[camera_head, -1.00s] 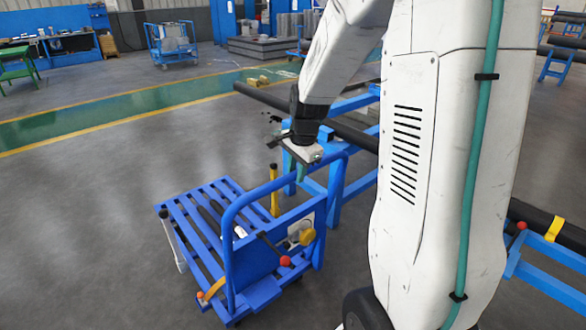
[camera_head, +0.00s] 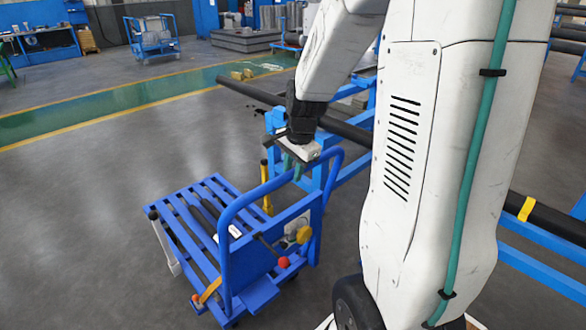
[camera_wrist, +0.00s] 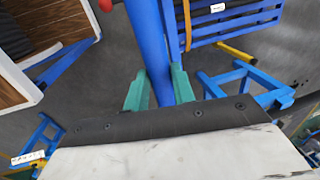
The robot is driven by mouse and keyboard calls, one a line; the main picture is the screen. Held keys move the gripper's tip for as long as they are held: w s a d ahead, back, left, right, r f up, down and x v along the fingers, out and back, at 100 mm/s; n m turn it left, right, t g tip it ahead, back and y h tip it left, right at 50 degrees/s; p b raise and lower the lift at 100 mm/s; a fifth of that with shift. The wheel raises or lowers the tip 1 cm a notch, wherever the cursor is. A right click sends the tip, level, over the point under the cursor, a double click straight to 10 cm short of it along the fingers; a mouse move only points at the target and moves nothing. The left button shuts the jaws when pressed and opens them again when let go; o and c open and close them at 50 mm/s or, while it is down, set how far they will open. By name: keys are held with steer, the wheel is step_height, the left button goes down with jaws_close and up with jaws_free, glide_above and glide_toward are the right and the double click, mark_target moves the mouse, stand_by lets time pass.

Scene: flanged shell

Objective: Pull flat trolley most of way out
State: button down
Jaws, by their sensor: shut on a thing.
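The flat trolley (camera_head: 181,206) is blue, with a slatted deck and an upright tubular handle (camera_head: 223,262) on the side nearer me. It stands on the floor in front of a blue pipe rack. My gripper (camera_head: 294,166) has teal fingers and reaches down to the top rail of the handle. In the wrist view my gripper (camera_wrist: 160,92) is shut on the blue handle tube (camera_wrist: 146,35), with one finger on each side. Dark rods lie on the deck. My gripper hides a little of the rail.
The blue rack (camera_head: 358,172) right behind the trolley carries a long dark pipe (camera_head: 258,95), which sticks out to the left. Yellow blocks (camera_head: 243,74) lie beyond it. Open grey floor lies left of the trolley. Another blue cart (camera_head: 152,38) stands far back.

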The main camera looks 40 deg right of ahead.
steer(key=c, duration=1.2)
jaws_free()
steer(key=shift+o, duration=0.2)
step_height(320, 180, up, 8)
steer(key=s, duration=0.1)
steer(key=shift+s+f, duration=0.15)
steer(key=shift+s, duration=0.1)
steer(key=s+a+r+n, duration=0.2)
steer(key=s+a+n, duration=0.6)
steer(key=s, duration=0.1)
steer(key=s+a+r+n, duration=0.3)
steer(key=s+a+n, duration=0.6)
steer(key=s, duration=0.1)
steer(key=shift+s+a+n+g, duration=0.2)
steer(key=shift+n+g, duration=0.1)
steer(key=shift+g, duration=0.1)
